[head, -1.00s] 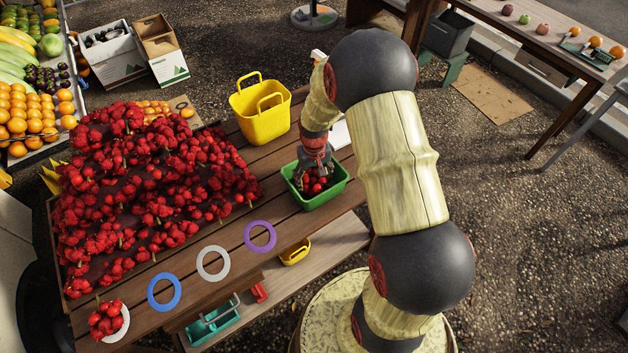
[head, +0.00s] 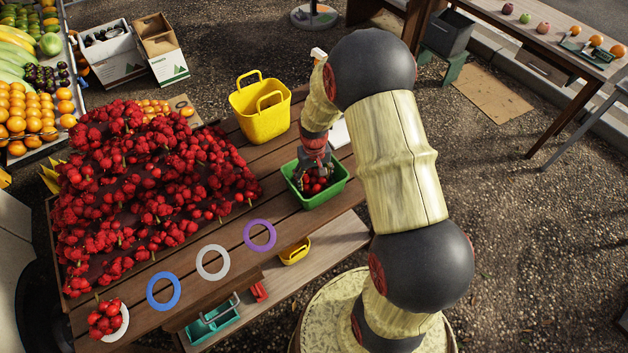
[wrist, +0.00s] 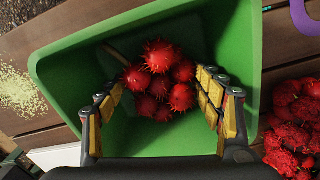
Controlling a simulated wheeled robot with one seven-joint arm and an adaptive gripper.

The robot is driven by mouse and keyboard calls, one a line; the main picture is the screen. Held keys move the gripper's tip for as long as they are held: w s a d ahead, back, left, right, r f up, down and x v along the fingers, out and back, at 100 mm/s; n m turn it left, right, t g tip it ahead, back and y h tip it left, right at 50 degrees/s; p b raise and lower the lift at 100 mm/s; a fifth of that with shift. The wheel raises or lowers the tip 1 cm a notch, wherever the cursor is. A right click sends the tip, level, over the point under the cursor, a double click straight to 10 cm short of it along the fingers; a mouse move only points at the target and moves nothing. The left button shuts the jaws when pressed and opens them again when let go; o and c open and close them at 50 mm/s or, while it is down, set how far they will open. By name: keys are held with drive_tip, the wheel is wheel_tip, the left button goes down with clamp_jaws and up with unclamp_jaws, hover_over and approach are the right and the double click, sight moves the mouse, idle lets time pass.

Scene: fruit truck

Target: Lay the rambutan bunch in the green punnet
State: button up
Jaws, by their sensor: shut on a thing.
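The rambutan bunch (wrist: 162,80), several red spiky fruits with a pale stem, is inside the green punnet (wrist: 70,70) in the wrist view. The bunch also shows in the head view (head: 314,186), low within the walls of the punnet (head: 322,200). My gripper (wrist: 158,92) reaches down into the punnet, its yellow-padded fingers on either side of the bunch and shut on it. In the head view my gripper (head: 315,172) partly covers the bunch. I cannot tell whether the fruit touches the punnet's floor.
A large heap of rambutans (head: 150,190) fills the table's left side. A yellow basket (head: 262,110) stands behind the punnet. Blue (head: 164,291), white (head: 213,263) and purple (head: 260,235) rings lie along the front edge. Another bunch (head: 105,319) sits on a white ring at the front left.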

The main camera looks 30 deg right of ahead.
drive_tip(key=o, duration=1)
wheel_tip(320, 180, up, 15)
drive_tip(key=p, duration=1)
drive_tip(key=shift+r, duration=0.1)
idle(0.9)
idle(0.4)
